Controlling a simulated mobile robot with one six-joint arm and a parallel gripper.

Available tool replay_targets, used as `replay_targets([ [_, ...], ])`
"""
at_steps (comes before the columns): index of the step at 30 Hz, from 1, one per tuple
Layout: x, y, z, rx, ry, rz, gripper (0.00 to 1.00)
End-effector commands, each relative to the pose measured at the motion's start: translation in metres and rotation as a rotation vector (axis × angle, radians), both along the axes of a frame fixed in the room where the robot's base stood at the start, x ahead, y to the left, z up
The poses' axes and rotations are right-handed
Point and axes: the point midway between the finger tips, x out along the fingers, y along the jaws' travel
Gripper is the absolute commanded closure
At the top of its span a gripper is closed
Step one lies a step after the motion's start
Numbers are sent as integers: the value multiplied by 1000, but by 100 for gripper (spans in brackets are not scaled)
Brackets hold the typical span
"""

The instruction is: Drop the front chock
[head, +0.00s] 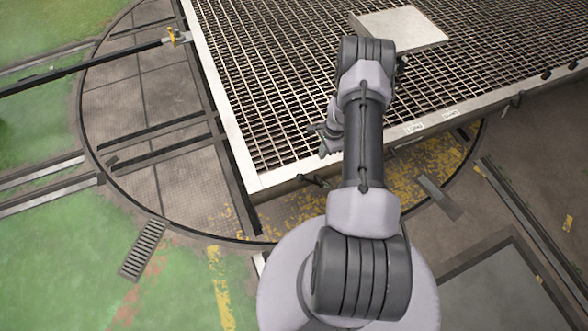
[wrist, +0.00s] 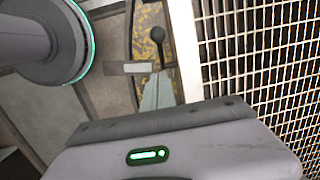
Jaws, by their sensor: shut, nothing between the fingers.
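My gripper (head: 324,143) is shut and empty, at the near edge of the grated deck. In the wrist view its grey fingers (wrist: 158,92) are closed together. A black round-knobbed lever (wrist: 157,36) stands just beyond the fingertips, beside the deck's pale edge rail. I cannot tell whether the fingers touch it. In the head view a small dark handle (head: 314,180) shows at the deck's near side, just below my gripper. I cannot pick out the front chock with certainty; my arm hides part of the deck's near edge.
The grated deck (head: 262,178) sits over a round turntable (head: 170,185). A pale flat plate (head: 402,28) lies on the deck. Labels (head: 414,127) and more dark handles (head: 546,75) line its right side. Rails (head: 40,172) lie left; green floor (head: 60,270) is open.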

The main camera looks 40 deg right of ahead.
Motion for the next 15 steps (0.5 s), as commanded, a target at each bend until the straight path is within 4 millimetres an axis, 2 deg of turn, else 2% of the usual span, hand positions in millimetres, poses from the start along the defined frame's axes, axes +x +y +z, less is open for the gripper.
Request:
replay_targets([
  [3,-4,-1,-8,3,4,-13,100],
  [11,-4,0,-9,3,5,-10,100],
  [15,-3,2,-26,4,6,-9,100],
])
